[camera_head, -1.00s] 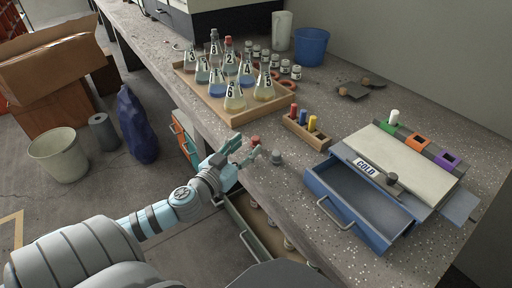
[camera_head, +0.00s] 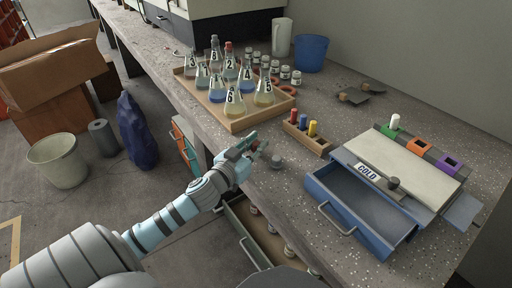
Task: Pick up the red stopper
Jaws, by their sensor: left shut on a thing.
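The red stopper (camera_head: 263,144) shows as a small dark red piece at the fingertips of my left gripper (camera_head: 257,148). My left gripper is shut on it near the front edge of the bench, and the fingers hide most of it. I cannot tell whether the stopper is clear of the bench top. A grey stopper (camera_head: 277,162) stands on the bench just right of the gripper. My right gripper is not in view.
A wooden tray (camera_head: 236,126) of numbered flasks stands behind the gripper. A rack (camera_head: 307,138) with coloured tubes is to its right, beside an open blue drawer (camera_head: 361,205) under the COLD box (camera_head: 408,160). An open drawer (camera_head: 240,225) juts out below the bench edge.

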